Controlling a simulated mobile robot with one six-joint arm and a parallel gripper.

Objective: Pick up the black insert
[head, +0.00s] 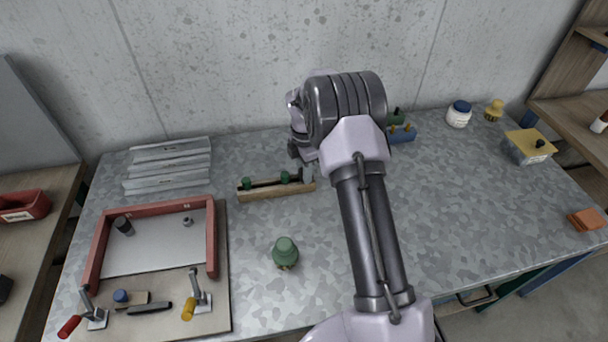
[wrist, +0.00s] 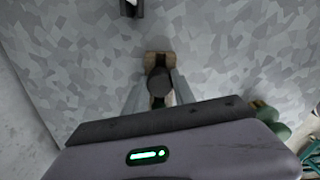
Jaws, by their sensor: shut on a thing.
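My gripper (wrist: 159,88) is shut on the black insert (wrist: 158,83), whose round dark top shows between the two fingers in the wrist view. The insert is at the right end of the wooden rack (head: 262,193); a bare end of the rack shows just beyond it in the wrist view (wrist: 158,58). I cannot tell whether the insert still sits in its slot or is raised.
Two green-topped pieces (head: 285,177) stand in the rack. A green knobbed object (head: 285,252) stands in front. At left lies a red-framed mould (head: 212,240) with a black cylinder (head: 123,226) and clamps. Metal strips (head: 168,165) lie behind it. The table's middle right is clear.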

